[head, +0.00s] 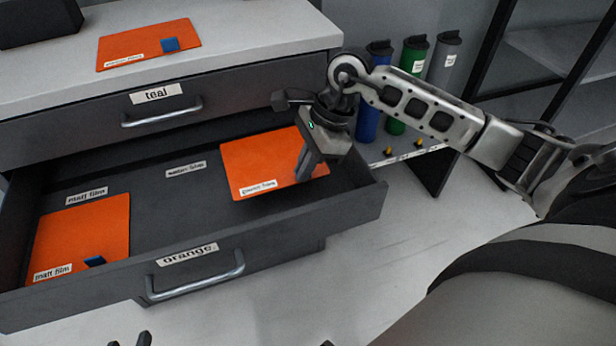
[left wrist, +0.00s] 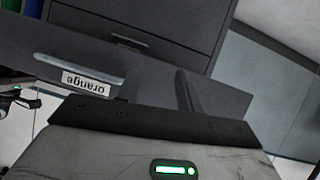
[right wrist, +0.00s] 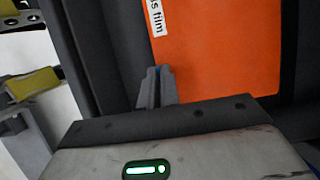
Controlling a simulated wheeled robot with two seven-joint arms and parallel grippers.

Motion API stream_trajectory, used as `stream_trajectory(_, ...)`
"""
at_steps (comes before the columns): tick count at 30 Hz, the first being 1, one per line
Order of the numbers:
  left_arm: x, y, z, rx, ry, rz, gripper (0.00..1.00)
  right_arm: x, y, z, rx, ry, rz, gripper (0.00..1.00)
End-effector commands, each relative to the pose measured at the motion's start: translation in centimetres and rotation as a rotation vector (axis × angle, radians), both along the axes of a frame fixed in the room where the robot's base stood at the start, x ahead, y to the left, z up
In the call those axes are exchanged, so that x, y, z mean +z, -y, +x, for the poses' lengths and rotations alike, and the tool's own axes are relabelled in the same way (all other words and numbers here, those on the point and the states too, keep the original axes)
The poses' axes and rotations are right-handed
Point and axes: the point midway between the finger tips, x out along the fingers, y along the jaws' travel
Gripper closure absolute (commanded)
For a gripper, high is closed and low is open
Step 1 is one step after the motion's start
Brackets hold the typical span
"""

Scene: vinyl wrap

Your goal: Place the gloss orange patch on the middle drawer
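The gloss orange patch (head: 255,165), a flat orange sheet with a white label, is in the right part of the open middle drawer marked orange (head: 100,285). It also shows in the right wrist view (right wrist: 225,45); I cannot tell whether it touches the drawer floor. My right gripper (head: 304,168) is over its right side, pointing down, its fingers (right wrist: 155,88) close together with a bit of the blue tab (right wrist: 157,70) between them. My left gripper (head: 129,342) barely shows at the bottom edge of the head view, two dark tips apart and empty, in front of the drawer.
An orange patch labelled matt film (head: 85,235) lies in the drawer's left part. Another orange patch (head: 140,45) with a blue tab lies on the cabinet top. The teal drawer (head: 240,100) above is shut. Blue, green and grey bottles (head: 444,60) stand behind my right arm.

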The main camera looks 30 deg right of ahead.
Motion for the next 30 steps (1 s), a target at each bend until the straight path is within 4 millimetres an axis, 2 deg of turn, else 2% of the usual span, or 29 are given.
stream_trajectory(7, 0.1, 0.0, 0.2, -0.002, 0.006, -0.001, 0.64, -1.5, 1.0, 0.5, -0.002, -0.003, 0.002, 1.0)
stream_trajectory(13, -0.1, 0.1, 0.3, -0.003, 0.003, -0.001, 0.64, -4.4, 1.1, 0.5, -0.001, -0.002, 0.002, 1.0)
stream_trajectory(25, -0.8, 0.2, 0.3, -0.005, -0.007, -0.001, 0.64, -4.8, 1.1, 0.6, 0.0, 0.001, 0.0, 1.0)
stream_trajectory(27, -0.8, 0.2, 0.3, -0.007, -0.011, 0.0, 0.64, -4.7, 1.1, 0.6, 0.0, 0.001, 0.0, 0.77)
stream_trajectory(30, -0.8, 0.2, 0.3, -0.008, -0.012, 0.0, 0.64, -4.7, 1.1, 0.6, 0.0, 0.0, 0.0, 0.74)
